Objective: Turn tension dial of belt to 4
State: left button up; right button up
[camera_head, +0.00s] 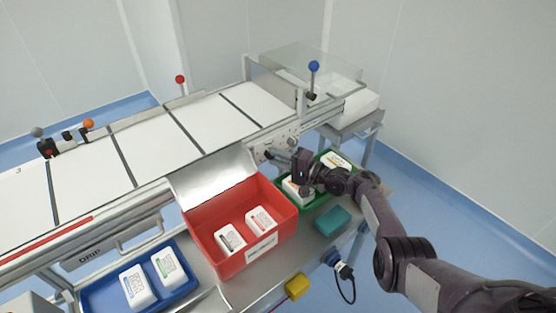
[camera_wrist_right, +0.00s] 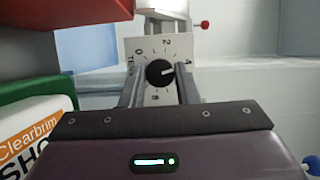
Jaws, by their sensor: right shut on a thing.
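A lower number is too small to read surely. The knob's white mark points right, close to the 4. My right gripper (camera_wrist_right: 160,88) has a finger on each side of the knob and is shut on it. In the head view my right gripper (camera_head: 271,155) reaches the front side of the belt (camera_head: 195,122), where it hides the dial. My left gripper is in no view.
A red bin (camera_head: 199,238) with white packs stands left of my right arm. A green bin (camera_head: 318,204) with packs lies under my wrist. A teal block (camera_head: 332,221), a blue tray (camera_head: 105,297) and a yellow block (camera_head: 297,287) are nearby. The floor at right is clear.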

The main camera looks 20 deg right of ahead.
dwell(0.4)
jog(key=o, duration=1)
jog(key=p+v, duration=0.1)
jog(key=v, duration=0.7)
jog(key=shift+w+d, duration=0.1)
jog(key=shift+w, duration=0.05)
